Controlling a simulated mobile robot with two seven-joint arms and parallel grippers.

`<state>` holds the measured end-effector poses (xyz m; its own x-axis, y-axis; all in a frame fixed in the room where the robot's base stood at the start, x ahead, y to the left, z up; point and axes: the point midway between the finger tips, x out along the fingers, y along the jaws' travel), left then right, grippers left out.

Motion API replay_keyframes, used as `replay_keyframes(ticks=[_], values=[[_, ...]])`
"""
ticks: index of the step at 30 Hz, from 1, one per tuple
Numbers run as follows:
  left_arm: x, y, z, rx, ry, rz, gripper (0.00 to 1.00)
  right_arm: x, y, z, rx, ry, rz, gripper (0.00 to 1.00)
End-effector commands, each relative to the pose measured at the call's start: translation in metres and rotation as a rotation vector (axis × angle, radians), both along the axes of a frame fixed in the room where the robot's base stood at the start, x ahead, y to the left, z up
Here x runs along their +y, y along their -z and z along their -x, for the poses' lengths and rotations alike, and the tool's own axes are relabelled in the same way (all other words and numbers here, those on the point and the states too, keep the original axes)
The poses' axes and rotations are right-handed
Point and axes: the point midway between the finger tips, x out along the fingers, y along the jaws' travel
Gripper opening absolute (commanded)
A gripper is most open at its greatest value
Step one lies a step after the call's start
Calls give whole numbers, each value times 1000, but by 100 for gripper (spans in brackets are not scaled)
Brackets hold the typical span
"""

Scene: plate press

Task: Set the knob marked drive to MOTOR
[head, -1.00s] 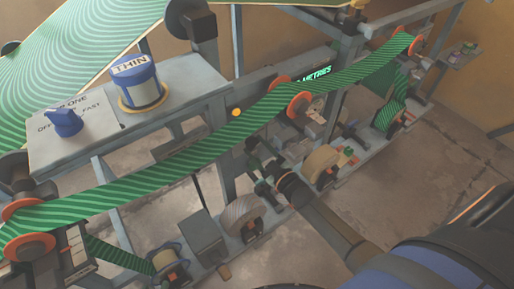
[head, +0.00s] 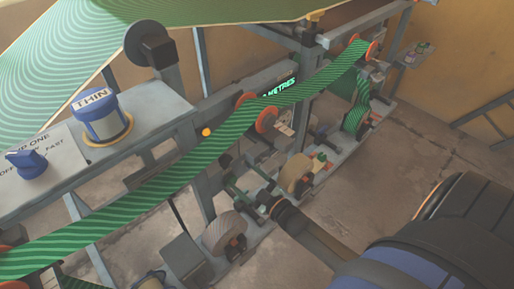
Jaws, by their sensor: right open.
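No knob that I can read as drive, and no MOTOR mark, shows in the head view. A blue pointer knob (head: 27,164) sits on the grey panel at the left, by partly cut-off lettering that includes FAST. A larger blue-topped drum marked THIN (head: 103,117) stands behind it on the same panel. My right gripper (head: 243,182) reaches in from the lower right, is open, and appears empty. It is below the green striped web, among the machine's lower parts, far from the blue knob. Whether it touches anything there is unclear. My left gripper is not in view.
The green striped web (head: 165,180) runs diagonally over orange-flanged rollers (head: 267,119). A lit green METRES display (head: 279,87) is behind it. A tan spool (head: 296,173) and a grey wheel (head: 224,235) stand on the lower rail. Bare floor (head: 400,150) lies to the right.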

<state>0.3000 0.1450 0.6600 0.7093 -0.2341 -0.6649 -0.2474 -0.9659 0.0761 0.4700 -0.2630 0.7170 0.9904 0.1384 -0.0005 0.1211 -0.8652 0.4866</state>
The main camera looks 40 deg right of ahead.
Motion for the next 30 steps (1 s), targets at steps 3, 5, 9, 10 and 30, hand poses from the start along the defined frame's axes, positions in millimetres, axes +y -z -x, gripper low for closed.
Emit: replay_keyframes(ticks=[3,5,9,10,30], values=[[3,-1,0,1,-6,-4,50,-3,0,26,4,0,0,86],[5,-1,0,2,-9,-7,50,-5,0,37,2,0,-1,86],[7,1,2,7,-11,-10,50,-8,0,55,1,0,-1,86],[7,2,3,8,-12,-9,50,-8,0,58,1,0,-1,86],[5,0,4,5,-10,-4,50,-9,0,66,-1,0,-1,86]])
